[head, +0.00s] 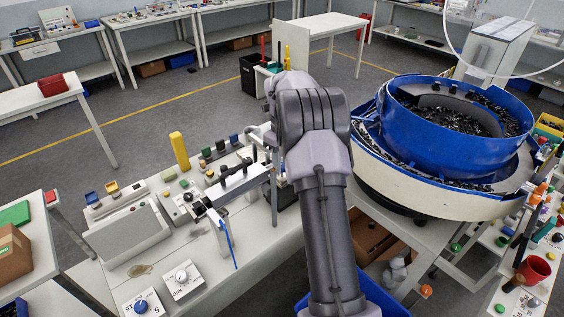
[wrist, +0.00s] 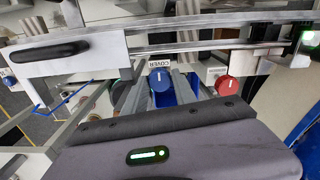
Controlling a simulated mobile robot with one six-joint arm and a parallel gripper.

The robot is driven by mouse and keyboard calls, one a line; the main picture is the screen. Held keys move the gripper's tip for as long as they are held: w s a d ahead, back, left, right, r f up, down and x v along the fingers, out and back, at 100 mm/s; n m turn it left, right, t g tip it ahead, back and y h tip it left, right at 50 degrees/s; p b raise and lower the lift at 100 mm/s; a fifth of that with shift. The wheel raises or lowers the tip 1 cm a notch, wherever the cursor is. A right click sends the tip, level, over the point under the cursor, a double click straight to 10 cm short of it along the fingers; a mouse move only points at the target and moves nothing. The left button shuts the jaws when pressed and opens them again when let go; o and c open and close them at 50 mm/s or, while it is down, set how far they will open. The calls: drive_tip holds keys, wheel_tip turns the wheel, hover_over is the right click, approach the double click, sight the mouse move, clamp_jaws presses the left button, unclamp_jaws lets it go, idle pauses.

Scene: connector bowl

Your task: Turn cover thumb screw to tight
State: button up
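The cover thumb screw is a round blue knob (wrist: 160,80) with a white line pointing almost straight up, below a white label (wrist: 160,63) reading COVER in the wrist view. My gripper (wrist: 160,92) reaches toward it from below, its two grey fingers apart, one on each side of the knob. I cannot tell whether they touch it. The gripper's dark body with a green light fills the bottom of the wrist view. In the head view, my arm hides the gripper and the knob.
A red knob (wrist: 227,85) with a white line sits close to the right. A metal rail (wrist: 190,40) with a black handle crosses above. In the head view, the blue bowl feeder (head: 440,150) stands right of my arm, and boxes with dials (head: 183,281) sit at front left.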

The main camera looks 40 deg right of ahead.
drive_tip(key=o, duration=0.3)
wheel_tip(320, 180, up, 17)
drive_tip(key=p, duration=0.5)
drive_tip(key=shift+r+p, duration=0.2)
drive_tip(key=shift+p, duration=0.1)
drive_tip(key=shift+a, duration=0.1)
drive_tip(key=s+a+r+n+t+b, duration=0.15)
drive_tip(key=s+a+n+b, duration=0.25)
drive_tip(key=a+n, duration=0.45)
drive_tip(key=s+a+r+n+t+b, duration=0.1)
drive_tip(key=s+a+r+n+b, duration=0.3)
drive_tip(key=a, duration=0.7)
drive_tip(key=s+a+f+n+t+y+b, duration=0.1)
drive_tip(key=s+a+f+n+b, duration=0.1)
drive_tip(key=s+a+f+n, duration=0.4)
drive_tip(key=s+a+f+n+t+y+b, duration=0.1)
drive_tip(key=s+a+f+n+t+b, duration=0.1)
drive_tip(key=s+a+f+n, duration=0.5)
drive_tip(key=s+a+n+b, duration=0.1)
drive_tip(key=s+n, duration=0.3)
drive_tip(key=s, duration=0.2)
drive_tip(key=shift+s+a+f, duration=0.25)
drive_tip(key=shift+a, duration=0.05)
